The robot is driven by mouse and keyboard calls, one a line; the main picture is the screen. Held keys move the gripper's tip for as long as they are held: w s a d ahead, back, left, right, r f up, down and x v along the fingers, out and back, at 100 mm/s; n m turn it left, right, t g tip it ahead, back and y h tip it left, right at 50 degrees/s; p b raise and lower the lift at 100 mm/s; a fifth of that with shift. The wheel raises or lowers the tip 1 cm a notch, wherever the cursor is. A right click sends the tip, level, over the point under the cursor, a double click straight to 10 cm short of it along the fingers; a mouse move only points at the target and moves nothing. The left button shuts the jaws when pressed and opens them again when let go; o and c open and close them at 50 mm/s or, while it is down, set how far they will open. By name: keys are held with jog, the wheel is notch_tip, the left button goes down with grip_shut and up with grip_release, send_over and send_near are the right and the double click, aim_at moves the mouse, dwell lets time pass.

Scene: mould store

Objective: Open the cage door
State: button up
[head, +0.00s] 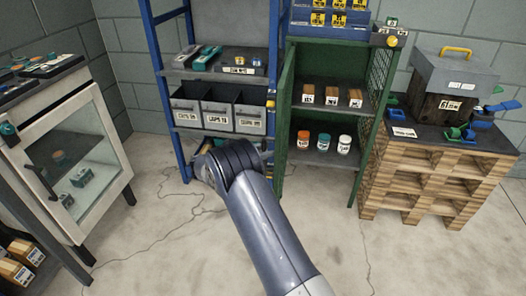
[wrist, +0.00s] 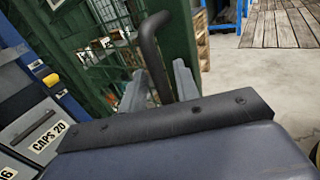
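The green cage (head: 333,109) stands right of centre in the head view, its front open to view. Its green door (head: 284,125) appears nearly edge-on at the left, swung out toward me. The door's frame (wrist: 182,35) shows in the wrist view with a dark curved handle (wrist: 151,42) on it. My gripper (wrist: 160,75) has its fingers on either side of the handle's bar, close against it, and looks shut on it. In the head view my arm hides the fingers and most of the handle.
A blue shelf rack (head: 215,73) with grey bins stands close left of the door. A wooden pallet stack (head: 430,187) stands to the right and a white glass-fronted cabinet (head: 52,150) at the left. The concrete floor in front of the cage is clear.

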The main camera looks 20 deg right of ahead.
jog(key=s+a+p, duration=0.1)
jog(key=a, duration=0.9)
jog(key=shift+s+a+p, duration=0.15)
jog(key=shift+a+p, duration=0.15)
jog(key=shift+a, duration=0.05)
jog(key=d, duration=0.3)
jog(key=w+d+b, duration=0.1)
jog(key=d, duration=0.6)
jog(key=shift+w+d+b, duration=0.2)
jog(key=shift+d+b, duration=0.1)
jog(key=shift+d, duration=0.2)
jog(key=shift+s, duration=0.1)
